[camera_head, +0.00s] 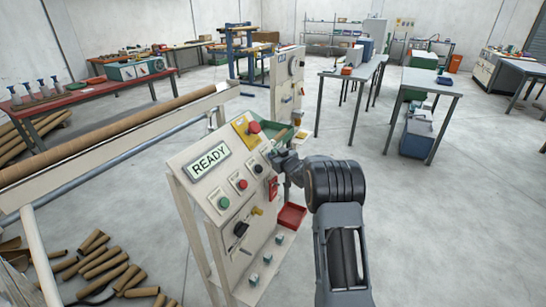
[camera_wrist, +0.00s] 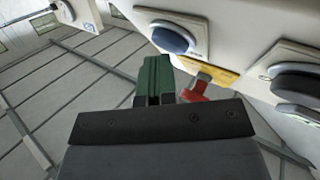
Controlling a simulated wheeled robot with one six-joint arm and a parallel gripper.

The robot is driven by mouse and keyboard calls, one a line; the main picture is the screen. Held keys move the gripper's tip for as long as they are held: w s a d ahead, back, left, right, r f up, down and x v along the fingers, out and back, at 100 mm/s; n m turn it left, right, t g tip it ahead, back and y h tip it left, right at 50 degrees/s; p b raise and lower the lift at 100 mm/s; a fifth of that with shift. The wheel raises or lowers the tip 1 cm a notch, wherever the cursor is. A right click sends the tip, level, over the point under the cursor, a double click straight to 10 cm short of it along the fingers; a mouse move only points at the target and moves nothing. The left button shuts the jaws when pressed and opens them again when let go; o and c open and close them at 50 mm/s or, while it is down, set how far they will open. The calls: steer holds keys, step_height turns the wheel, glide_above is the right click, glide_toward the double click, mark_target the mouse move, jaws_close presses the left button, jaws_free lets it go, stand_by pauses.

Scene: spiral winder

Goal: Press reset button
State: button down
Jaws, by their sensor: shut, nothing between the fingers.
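The control panel (camera_head: 210,165) stands in the middle of the head view, its display (camera_head: 210,160) reading READY. It carries a green button (camera_head: 223,202), a red button (camera_head: 242,184) and a dark round button (camera_head: 258,169) in a slanting row. I cannot read their labels. In the wrist view a blue round button (camera_wrist: 172,40) sits on a pale plate at the top. My gripper (camera_head: 277,157) is at the panel's right edge, close to the dark button. Its green fingers (camera_wrist: 155,75) are shut and empty, apart from the blue button in the picture.
A red emergency button (camera_head: 253,127) on a yellow plate is above. A red part (camera_head: 273,187) on the panel is close below my gripper; a red part (camera_wrist: 200,86) also shows beside the fingers. A red bin (camera_head: 291,216) is lower.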

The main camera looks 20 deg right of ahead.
steer(key=shift+s+r, duration=0.1)
steer(key=shift+s+d+r+p, duration=0.35)
steer(key=shift+s+d+r, duration=0.05)
steer(key=shift+r, duration=0.1)
stand_by(0.4)
steer(key=s+d+r+p, duration=0.2)
steer(key=r, duration=0.1)
steer(key=shift+s+d, duration=0.3)
steer(key=shift+s, duration=0.1)
stand_by(0.7)
